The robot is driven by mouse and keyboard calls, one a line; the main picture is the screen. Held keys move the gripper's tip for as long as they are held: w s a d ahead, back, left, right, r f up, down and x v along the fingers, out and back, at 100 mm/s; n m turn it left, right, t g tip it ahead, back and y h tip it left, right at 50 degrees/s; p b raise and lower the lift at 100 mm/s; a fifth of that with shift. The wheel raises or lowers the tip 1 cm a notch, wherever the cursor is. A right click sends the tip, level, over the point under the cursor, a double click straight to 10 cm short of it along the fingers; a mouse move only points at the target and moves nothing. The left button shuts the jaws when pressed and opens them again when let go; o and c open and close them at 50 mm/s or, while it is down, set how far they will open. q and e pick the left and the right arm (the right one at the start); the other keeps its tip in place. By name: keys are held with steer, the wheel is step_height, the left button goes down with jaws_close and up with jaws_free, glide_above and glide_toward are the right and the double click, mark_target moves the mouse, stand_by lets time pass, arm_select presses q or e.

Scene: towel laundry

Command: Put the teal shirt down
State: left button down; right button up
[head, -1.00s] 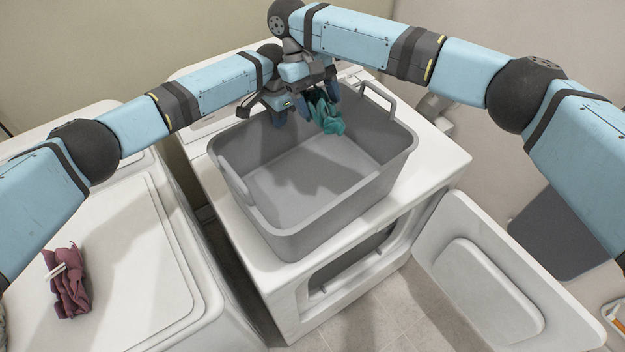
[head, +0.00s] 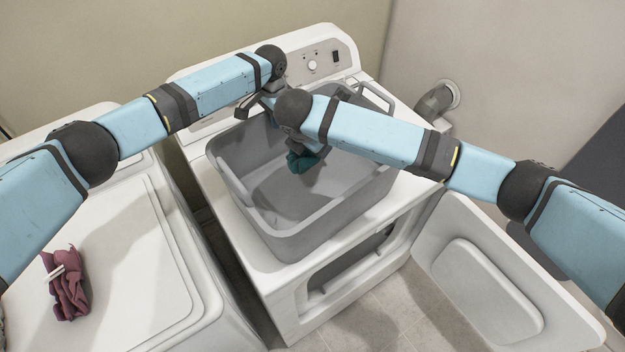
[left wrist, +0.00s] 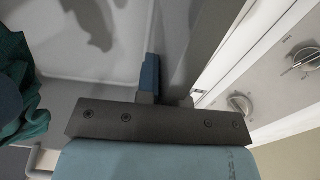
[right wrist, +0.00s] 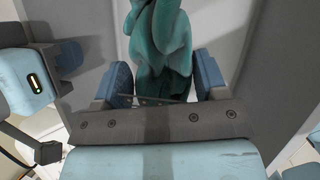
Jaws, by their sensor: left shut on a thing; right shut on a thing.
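The teal shirt (head: 303,162) is a bunched, crumpled cloth inside the outline of the grey basket (head: 290,248). My right gripper (right wrist: 164,80) is shut on the shirt, which sits between its two blue fingers in the right wrist view. In the head view my right wrist covers most of that gripper. I cannot tell whether the shirt touches the basket floor. My left gripper (head: 262,102) is at the basket's back left rim. The left wrist view shows one finger (left wrist: 150,75) inside the basket wall, with the gripper shut on it. Part of the shirt (left wrist: 22,90) shows there too.
The basket stands on a white machine (head: 285,300) whose front door (head: 490,285) hangs open. A control panel (head: 318,62) rises behind. A second white machine (head: 130,270) at left carries a crumpled maroon cloth (head: 68,290).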

mark_target(303, 155)
step_height(303, 155, down, 10)
steer(key=shift+r, duration=0.25)
steer(key=shift+f, duration=0.1)
steer(key=o, duration=1)
steer(key=v, duration=1.2)
arm_select(q)
steer(key=c, duration=1.2)
jaws_free()
steer(key=shift+o, duration=0.2)
